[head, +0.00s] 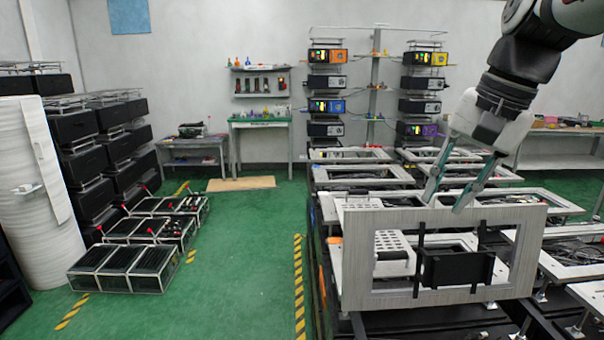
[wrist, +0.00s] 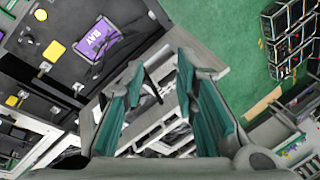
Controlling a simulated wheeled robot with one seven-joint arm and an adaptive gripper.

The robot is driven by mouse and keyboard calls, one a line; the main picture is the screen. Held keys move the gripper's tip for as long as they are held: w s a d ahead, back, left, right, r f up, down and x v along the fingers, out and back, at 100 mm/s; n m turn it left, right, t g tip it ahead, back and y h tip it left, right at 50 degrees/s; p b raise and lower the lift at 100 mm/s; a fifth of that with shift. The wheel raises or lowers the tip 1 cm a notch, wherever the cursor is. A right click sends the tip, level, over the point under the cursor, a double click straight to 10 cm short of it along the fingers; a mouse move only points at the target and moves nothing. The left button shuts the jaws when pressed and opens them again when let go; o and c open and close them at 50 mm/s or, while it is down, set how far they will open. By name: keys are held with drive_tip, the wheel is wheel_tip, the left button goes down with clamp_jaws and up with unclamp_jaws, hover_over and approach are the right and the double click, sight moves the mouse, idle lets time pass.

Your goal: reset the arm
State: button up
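A black bracket-like part (head: 455,268) sits in the opening of that frame. In the wrist view, my gripper (wrist: 158,85) shows its fingers apart, with pale frame pieces beyond them.
Several flat metal frames (head: 360,172) cover the dark benches behind. Black racks (head: 120,150) and low crates with red-tipped posts (head: 118,265) stand at the left. Shelves of coloured units (head: 326,82) stand at the back. The green floor (head: 225,260) in the middle is clear.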

drive_tip(key=s+a+f+n+t+h, duration=0.1)
drive_tip(key=s+f+n, duration=0.2)
drive_tip(key=s+f, duration=0.2)
drive_tip(key=s+a+f+n+t+h, duration=0.1)
drive_tip(key=s+f+n, duration=0.3)
drive_tip(key=s, duration=0.8)
drive_tip(key=shift+f, duration=0.95)
drive_tip(key=shift+a, duration=0.1)
